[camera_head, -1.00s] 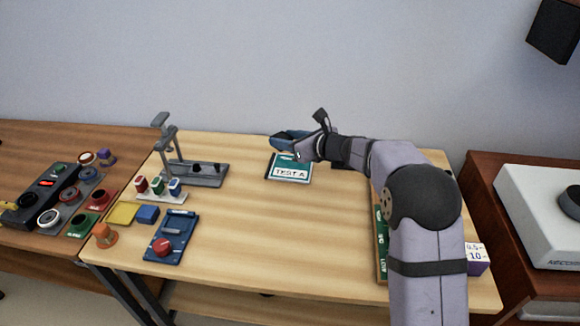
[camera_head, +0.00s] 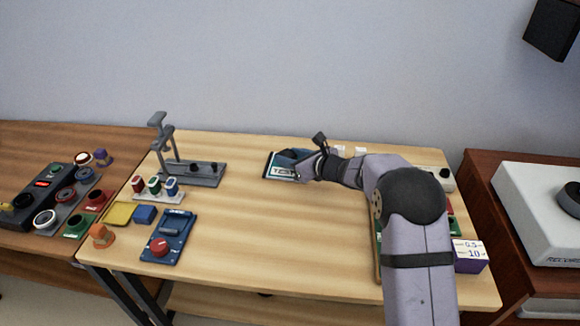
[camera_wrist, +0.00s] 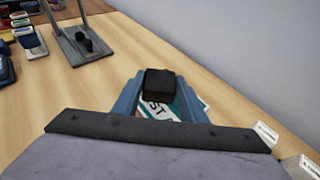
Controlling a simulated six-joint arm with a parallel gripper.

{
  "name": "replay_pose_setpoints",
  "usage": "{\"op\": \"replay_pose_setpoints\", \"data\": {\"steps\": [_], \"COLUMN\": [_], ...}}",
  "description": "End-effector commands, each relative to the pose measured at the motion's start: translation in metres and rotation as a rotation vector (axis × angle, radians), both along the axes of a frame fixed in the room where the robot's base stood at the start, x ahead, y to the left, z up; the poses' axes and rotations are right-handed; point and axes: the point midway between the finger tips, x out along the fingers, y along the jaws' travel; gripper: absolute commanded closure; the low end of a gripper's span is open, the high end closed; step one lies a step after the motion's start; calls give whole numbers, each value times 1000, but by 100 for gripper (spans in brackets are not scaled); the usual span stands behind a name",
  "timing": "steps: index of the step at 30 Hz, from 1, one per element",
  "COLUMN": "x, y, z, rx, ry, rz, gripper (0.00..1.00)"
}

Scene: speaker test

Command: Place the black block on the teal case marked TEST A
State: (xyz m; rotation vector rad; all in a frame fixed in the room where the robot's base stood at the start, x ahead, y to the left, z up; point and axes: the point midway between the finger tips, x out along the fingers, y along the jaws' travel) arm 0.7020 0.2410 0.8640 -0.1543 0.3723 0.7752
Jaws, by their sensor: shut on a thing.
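The teal case marked TEST A (camera_head: 270,168) lies on the wooden table toward the back middle. Its white label (camera_wrist: 160,112) shows partly in the wrist view, under my gripper. My gripper (camera_head: 292,158) is low over the case in the head view. In the wrist view, my gripper (camera_wrist: 160,95) has its blue fingers shut on the black block (camera_wrist: 161,84). The block is in front of the case and hides part of it. I cannot tell whether the block touches the case.
A grey stand (camera_head: 195,172) is left of the case. A purple box (camera_head: 470,256) is at the right edge. The table's middle is clear.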

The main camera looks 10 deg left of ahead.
Motion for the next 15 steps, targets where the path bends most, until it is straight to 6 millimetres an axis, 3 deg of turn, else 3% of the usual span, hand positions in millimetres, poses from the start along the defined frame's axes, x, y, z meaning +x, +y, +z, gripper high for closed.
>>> {"op": "replay_pose_setpoints", "data": {"steps": [10,15], "x": [0,0], "y": [0,0], "z": [-31,-37], "rx": [2,1], "ry": [3,0], "rz": [0,0], "gripper": [86,86]}}
